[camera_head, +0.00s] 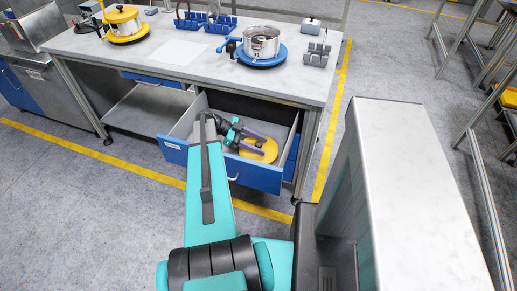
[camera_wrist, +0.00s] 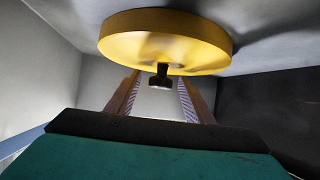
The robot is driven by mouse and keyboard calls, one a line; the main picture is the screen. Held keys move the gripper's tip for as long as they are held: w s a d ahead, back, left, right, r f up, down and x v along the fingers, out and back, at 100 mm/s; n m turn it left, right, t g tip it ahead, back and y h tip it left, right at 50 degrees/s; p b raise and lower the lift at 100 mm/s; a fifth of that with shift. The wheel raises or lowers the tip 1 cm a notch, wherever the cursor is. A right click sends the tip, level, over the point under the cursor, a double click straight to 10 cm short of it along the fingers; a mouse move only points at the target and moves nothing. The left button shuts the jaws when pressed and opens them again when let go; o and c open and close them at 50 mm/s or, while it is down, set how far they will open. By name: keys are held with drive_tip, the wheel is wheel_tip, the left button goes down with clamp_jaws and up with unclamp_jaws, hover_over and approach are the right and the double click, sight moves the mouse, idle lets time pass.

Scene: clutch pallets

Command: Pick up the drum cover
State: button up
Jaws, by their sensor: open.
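The drum cover, a yellow disc (camera_head: 268,153), lies in the open drawer of the workbench. In the wrist view the yellow cover (camera_wrist: 165,40) fills the upper middle, with a short black knob (camera_wrist: 161,74) on its near face. My gripper (camera_head: 255,142) reaches down into the drawer over the cover and partly hides it. In the wrist view my gripper (camera_wrist: 158,88) is open, one finger on each side of the knob. I see a gap between the fingers and the knob; no contact is clear.
The open drawer (camera_head: 264,179) has walls close around my gripper. On the bench top (camera_head: 180,60) stand a metal drum (camera_head: 262,40) on a blue base, a yellow-based unit (camera_head: 125,25) at left and blue holders (camera_head: 205,22). Metal racks stand at right.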

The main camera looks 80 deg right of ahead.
sight(258, 144)
drive_tip(key=shift+c, duration=0.2)
drive_tip(key=c, duration=1.2)
drive_tip(key=shift+o, duration=0.2)
drive_tip(key=shift+r, duration=0.1)
drive_tip(key=shift+r+b, duration=1.15)
drive_tip(key=shift+r, duration=3.8)
